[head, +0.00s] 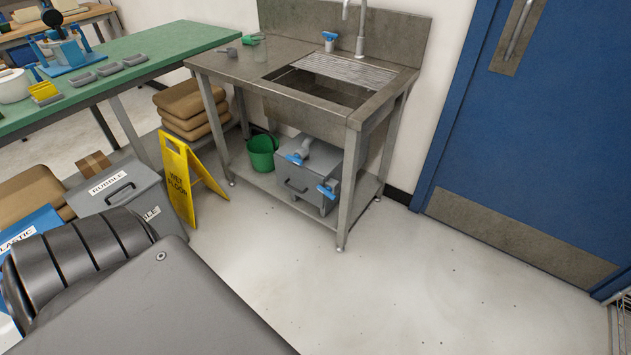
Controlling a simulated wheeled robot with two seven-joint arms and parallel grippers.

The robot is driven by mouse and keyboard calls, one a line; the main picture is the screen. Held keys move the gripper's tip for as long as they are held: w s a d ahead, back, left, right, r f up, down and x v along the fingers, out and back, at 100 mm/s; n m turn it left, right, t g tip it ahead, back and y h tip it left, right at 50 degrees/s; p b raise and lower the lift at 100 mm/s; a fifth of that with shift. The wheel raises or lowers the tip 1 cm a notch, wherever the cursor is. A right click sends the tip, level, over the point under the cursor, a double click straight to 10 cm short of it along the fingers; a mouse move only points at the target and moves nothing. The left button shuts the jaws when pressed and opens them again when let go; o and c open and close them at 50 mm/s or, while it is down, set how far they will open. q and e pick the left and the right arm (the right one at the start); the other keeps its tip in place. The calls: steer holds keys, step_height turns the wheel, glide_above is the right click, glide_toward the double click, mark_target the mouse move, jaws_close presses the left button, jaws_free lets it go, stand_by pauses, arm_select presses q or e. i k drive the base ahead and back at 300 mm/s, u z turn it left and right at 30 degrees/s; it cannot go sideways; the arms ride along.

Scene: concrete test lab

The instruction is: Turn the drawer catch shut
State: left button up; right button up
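A grey metal box (308,178) stands on the lower shelf of the steel sink unit, with a dark pull handle (295,187) on its front, like a drawer. A blue turn piece (328,188) sits at the front right of the box. Another blue piece (298,155) with a pale round body sits on top. I cannot tell which blue piece is the drawer catch, or how it is turned. Neither of my grippers is in view. Part of my own dark body fills the lower left.
The sink unit (222,64) stands against the wall, with a green bucket (262,152) beside the box. A blue door (556,130) is right. The floor (420,270) in front is clear.

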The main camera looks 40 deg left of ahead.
mark_target(326, 191)
steer(key=u, duration=0.85)
